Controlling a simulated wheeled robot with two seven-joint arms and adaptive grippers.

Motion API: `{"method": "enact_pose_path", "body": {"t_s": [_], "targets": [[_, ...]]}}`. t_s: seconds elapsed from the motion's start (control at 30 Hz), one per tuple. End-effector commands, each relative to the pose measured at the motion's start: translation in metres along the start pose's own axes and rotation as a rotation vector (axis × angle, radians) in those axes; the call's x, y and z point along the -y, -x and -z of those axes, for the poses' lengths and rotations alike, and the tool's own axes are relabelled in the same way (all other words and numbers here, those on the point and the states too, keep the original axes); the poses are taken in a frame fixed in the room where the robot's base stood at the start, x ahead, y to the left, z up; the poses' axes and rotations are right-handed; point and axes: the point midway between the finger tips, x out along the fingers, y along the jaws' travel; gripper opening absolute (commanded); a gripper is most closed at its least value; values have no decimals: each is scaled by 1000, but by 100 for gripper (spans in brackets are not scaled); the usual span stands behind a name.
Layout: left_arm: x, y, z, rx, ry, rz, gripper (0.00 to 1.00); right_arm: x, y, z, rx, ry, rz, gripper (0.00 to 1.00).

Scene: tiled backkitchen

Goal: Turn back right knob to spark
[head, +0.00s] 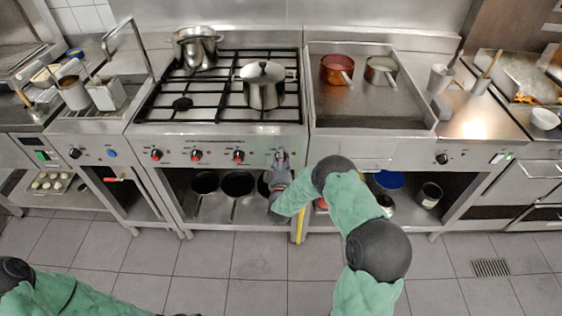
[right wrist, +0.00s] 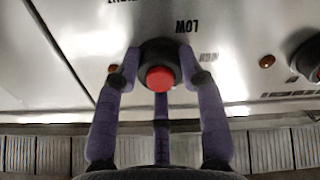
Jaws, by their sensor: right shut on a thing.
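The stove (head: 220,139) has a row of black knobs with red caps along its steel front panel. My right gripper (head: 281,160) is at the right end of this row and hides the knob there in the head view. In the right wrist view, the purple fingers of my right gripper (right wrist: 160,75) are closed around that black knob with a red cap (right wrist: 160,79). The printed word LOW shows upside down beside it. My left arm shows at the lower left of the head view; its gripper is out of view.
A neighbouring knob (right wrist: 313,62) shows at the right edge of the right wrist view. A lidded pot (head: 263,90) and a steel pot (head: 197,50) stand on the burner grates. Dark pans (head: 238,184) lie on the shelf below. The tiled floor (head: 255,265) in front is clear.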

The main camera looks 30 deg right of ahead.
Motion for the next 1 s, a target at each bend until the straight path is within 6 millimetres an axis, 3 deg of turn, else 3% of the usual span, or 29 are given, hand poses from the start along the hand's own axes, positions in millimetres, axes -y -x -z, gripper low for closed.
{"method": "enact_pose_path", "body": {"t_s": [0.47, 0.5, 0.57, 0.6, 1.0], "targets": [[0, 0, 0, 0, 0, 0, 40, 1, 0, -1, 2, 19, 3, 8], [0, 0, 0, 0, 0, 0, 40, 1, 1, -1, 2, 19, 3, 43], [0, 0, 0, 0, 0, 0, 40, 1, 1, -1, 2, 19, 3, 60], [0, 0, 0, 0, 0, 0, 40, 1, 0, -1, 2, 19, 2, 64], [0, 0, 0, 0, 0, 0, 40, 1, 5, 0, 1, 19, 2, 64]]}}
